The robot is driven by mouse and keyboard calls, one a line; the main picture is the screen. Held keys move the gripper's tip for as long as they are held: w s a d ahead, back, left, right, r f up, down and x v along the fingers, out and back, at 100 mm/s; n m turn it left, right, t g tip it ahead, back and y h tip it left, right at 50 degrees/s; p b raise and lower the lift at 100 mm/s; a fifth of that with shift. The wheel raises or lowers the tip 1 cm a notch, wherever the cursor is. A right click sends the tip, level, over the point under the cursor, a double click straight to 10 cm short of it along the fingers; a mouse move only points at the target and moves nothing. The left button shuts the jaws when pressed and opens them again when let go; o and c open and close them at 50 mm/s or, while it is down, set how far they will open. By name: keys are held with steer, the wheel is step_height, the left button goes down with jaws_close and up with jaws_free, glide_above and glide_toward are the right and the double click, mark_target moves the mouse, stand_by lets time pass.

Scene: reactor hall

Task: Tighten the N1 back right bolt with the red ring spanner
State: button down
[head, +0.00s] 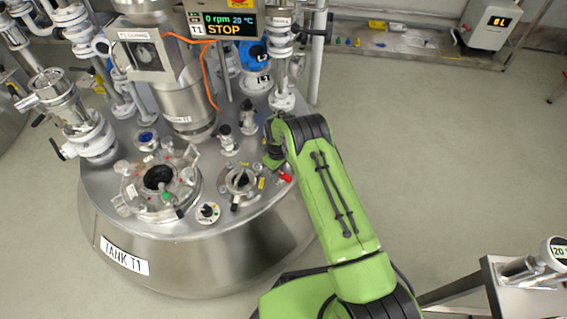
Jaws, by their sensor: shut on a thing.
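The tank lid (225,215) carries a small round flanged nozzle (240,181) with a dark opening, just left of my arm. I cannot read an N1 label on it, and its bolts are too small to tell apart. A small red piece (285,177), seemingly part of the red ring spanner, shows at the right of this nozzle. My gripper (273,163) is low over the lid, behind and right of the nozzle, shut on what appears to be the spanner. My green arm partly hides it. Whether the ring sits around a bolt cannot be seen.
A larger manway (160,185) with clamps stands left of the nozzle, and a small round dial (207,212) in front. Valves and a vertical pipe (283,60) rise behind my wrist. The display (222,24) reads 0 rpm, 20 °C, STOP. Open floor lies to the right.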

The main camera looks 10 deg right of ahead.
steer(key=a+m, duration=0.3)
steer(key=s+a+m, duration=0.1)
steer(key=a+m, duration=0.2)
steer(key=s+a+m, duration=0.1)
steer(key=a+m, duration=0.2)
steer(key=m, duration=0.1)
steer(key=shift+s, duration=0.1)
